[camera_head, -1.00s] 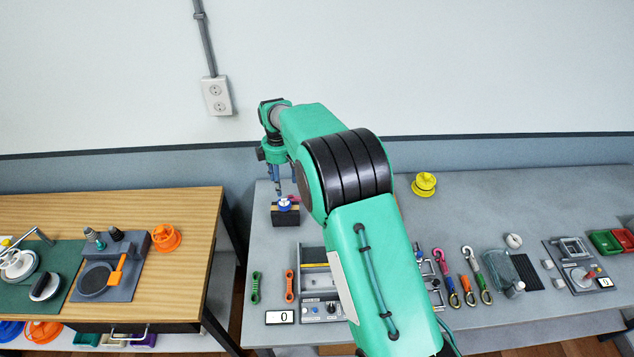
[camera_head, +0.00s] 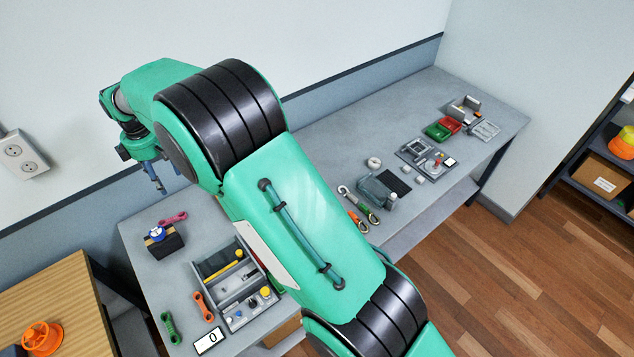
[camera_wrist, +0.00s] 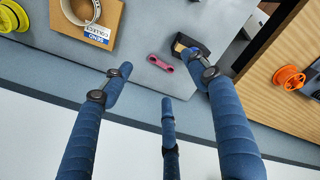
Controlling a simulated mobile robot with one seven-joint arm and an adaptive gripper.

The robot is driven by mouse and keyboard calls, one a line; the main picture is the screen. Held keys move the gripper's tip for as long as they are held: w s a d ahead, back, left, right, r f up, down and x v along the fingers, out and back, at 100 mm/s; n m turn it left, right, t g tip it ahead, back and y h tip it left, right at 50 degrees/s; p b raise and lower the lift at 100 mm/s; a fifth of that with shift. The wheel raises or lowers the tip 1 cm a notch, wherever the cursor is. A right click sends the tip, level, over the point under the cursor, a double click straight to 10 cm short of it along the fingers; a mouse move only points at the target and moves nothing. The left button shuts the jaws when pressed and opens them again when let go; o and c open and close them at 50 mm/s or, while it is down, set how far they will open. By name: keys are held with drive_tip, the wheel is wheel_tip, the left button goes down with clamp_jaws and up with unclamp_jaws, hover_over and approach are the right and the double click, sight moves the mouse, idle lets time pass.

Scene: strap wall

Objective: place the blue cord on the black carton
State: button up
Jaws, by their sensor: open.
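The black carton (camera_head: 170,246) stands near the left end of the grey bench in the head view. A small blue and white bundle, apparently the blue cord (camera_head: 157,232), sits on top of it. In the wrist view the carton (camera_wrist: 187,41) is partly covered by a finger, and I cannot make out the cord there. My gripper (camera_head: 157,187) is open and empty, with blue fingers. It is above and behind the carton, apart from it.
A dark pink cord (camera_head: 173,217) lies behind the carton. A grey tray (camera_head: 228,272), a green cord (camera_head: 171,328) and an orange cord (camera_head: 203,307) lie at the front. A brown box (camera_wrist: 110,18) and yellow spool (camera_wrist: 12,17) show in the wrist view. My arm hides mid-bench.

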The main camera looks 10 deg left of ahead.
drive_tip(key=w+d+r+m+t, duration=0.1)
drive_tip(key=d+r+m, duration=0.2)
drive_tip(key=d+r, duration=0.85)
drive_tip(key=w+d+r+m, duration=0.1)
drive_tip(key=d+r+m, duration=0.4)
drive_tip(key=d, duration=1.1)
drive_tip(key=w+d+r+m+t, duration=0.1)
drive_tip(key=w+d+r+m, duration=0.1)
drive_tip(key=d+r, duration=1)
drive_tip(key=s+d+m+t, duration=0.1)
drive_tip(key=s+d+m, duration=0.2)
drive_tip(key=s+d, duration=0.5)
drive_tip(key=s+d+r+m+t, duration=0.15)
drive_tip(key=s+d, duration=0.25)
drive_tip(key=d, duration=0.7)
drive_tip(key=s+d+m, duration=0.4)
drive_tip(key=s+d, duration=0.3)
drive_tip(key=d, duration=0.3)
drive_tip(key=s+d+f+m, duration=0.3)
drive_tip(key=s+d, duration=0.3)
drive_tip(key=s, duration=0.3)
drive_tip(key=shift+s+f+t+h, duration=0.3)
drive_tip(key=shift+f+t, duration=0.15)
drive_tip(key=shift+f, duration=0.3)
drive_tip(key=shift+f+m, duration=0.1)
drive_tip(key=shift+m, duration=0.15)
wheel_tip(320, 180, down, 14)
drive_tip(key=b, duration=1.4)
